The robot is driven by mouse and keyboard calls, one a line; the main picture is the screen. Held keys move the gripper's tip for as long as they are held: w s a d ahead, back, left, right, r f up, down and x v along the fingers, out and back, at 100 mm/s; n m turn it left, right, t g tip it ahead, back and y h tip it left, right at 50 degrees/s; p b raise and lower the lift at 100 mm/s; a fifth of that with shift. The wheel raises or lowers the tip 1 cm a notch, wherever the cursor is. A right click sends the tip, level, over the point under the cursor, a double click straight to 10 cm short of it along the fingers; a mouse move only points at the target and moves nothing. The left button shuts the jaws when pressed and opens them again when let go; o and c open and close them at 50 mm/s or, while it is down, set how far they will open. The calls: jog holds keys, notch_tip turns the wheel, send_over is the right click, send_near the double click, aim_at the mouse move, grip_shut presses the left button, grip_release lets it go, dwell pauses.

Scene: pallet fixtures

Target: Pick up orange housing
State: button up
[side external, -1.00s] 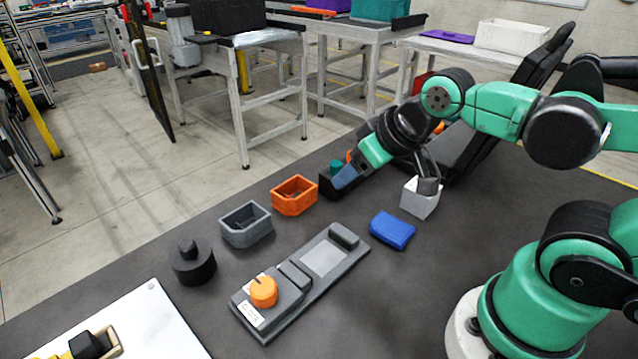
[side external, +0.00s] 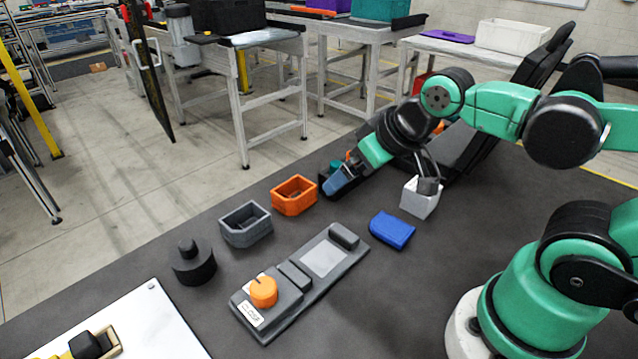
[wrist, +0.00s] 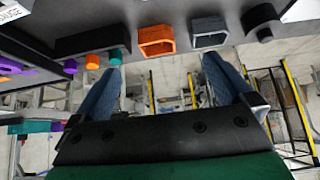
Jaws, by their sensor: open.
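The orange housing (side external: 294,195) is an open-topped box on the dark table, left of my gripper in the side view. It also shows in the wrist view (wrist: 157,40), at the top middle, beyond the fingers. My gripper (side external: 338,183) has blue fingers. It is open and empty, a short way right of the housing and apart from it. In the wrist view both fingers (wrist: 162,64) are spread wide, with a gap between them. In the side view only one blue finger shows clearly.
A grey housing (side external: 245,224) and a black stepped cylinder (side external: 193,264) stand left of the orange housing. A grey fixture with an orange knob (side external: 263,291), a blue block (side external: 392,230) and a white box (side external: 420,199) lie nearer. A dark block with a teal peg is partly hidden behind my finger.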

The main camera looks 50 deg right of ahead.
jog(key=m+g, duration=0.7)
jog(key=m, duration=1)
send_near(294, 187)
jog(key=shift+s+a+f, duration=0.5)
jog(key=shift+s, duration=0.15)
jog(key=shift+s+a+f, duration=0.45)
jog(key=shift+s, duration=0.15)
jog(key=shift+f+m, duration=0.25)
jog(key=shift+m, duration=0.05)
jog(key=shift+f, duration=2.75)
jog(key=c, duration=1.3)
jog(key=shift+r, duration=0.15)
